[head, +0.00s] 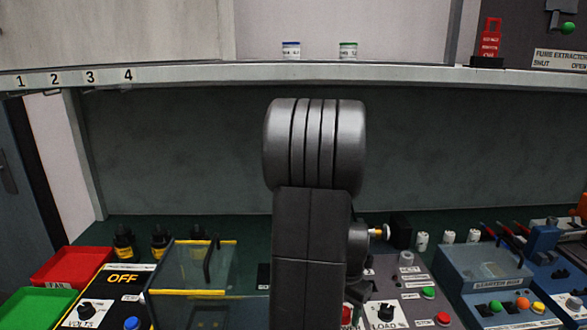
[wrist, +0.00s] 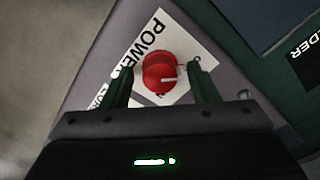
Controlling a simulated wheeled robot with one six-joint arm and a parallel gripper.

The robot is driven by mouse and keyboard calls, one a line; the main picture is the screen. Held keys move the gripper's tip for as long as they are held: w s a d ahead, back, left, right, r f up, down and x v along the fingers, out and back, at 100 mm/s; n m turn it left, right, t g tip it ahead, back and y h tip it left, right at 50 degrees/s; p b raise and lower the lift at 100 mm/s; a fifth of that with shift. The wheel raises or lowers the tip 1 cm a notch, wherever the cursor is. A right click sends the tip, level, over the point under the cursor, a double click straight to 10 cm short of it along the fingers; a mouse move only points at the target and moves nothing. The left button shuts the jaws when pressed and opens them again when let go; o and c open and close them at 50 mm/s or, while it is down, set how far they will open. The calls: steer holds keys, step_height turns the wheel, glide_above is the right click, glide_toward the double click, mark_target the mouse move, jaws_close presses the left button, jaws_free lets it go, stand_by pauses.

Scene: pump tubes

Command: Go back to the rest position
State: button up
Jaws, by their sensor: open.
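In the wrist view my gripper (wrist: 160,80) is open, with one dark green finger on each side of a red knob (wrist: 158,71). The knob has a pale pointer mark and sits on a white label reading "POWER". I cannot tell whether the fingers touch the knob or are just above it. In the head view my dark arm rises through the middle and hides the gripper. A bit of red (head: 347,315) shows at the arm's right edge on the "LOAD %" panel (head: 410,285).
A clear cover with yellow edges (head: 190,292) stands left of my arm. A red tray (head: 70,268) and a green tray (head: 38,308) lie at far left. A blue-grey box (head: 485,265) stands right. A shelf (head: 400,74) with two small jars crosses above the bench.

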steer(key=shift+m, duration=1)
